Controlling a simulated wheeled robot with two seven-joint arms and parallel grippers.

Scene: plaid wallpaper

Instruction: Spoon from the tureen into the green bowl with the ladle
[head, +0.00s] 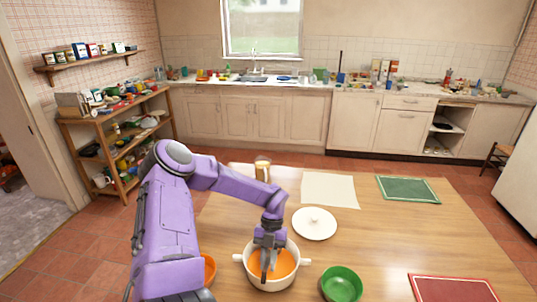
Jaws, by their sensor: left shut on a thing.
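The white tureen (252,277) stands on the wooden table at the bottom centre of the head view, with orange contents inside. The green bowl (341,284) stands just right of it, and its inside looks empty. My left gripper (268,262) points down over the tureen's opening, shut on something. The ladle is largely hidden by the gripper; a dark strip below the fingers in the orange contents may be part of it. The tureen's white lid (314,223) lies on the table behind the tureen. My right gripper is not in view.
An orange bowl (209,268) sits left of the tureen, partly behind my arm. A glass (262,169), a cream mat (329,190), a green mat (408,189) and a red mat (452,288) lie around. The table (385,237) is clear right of the lid.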

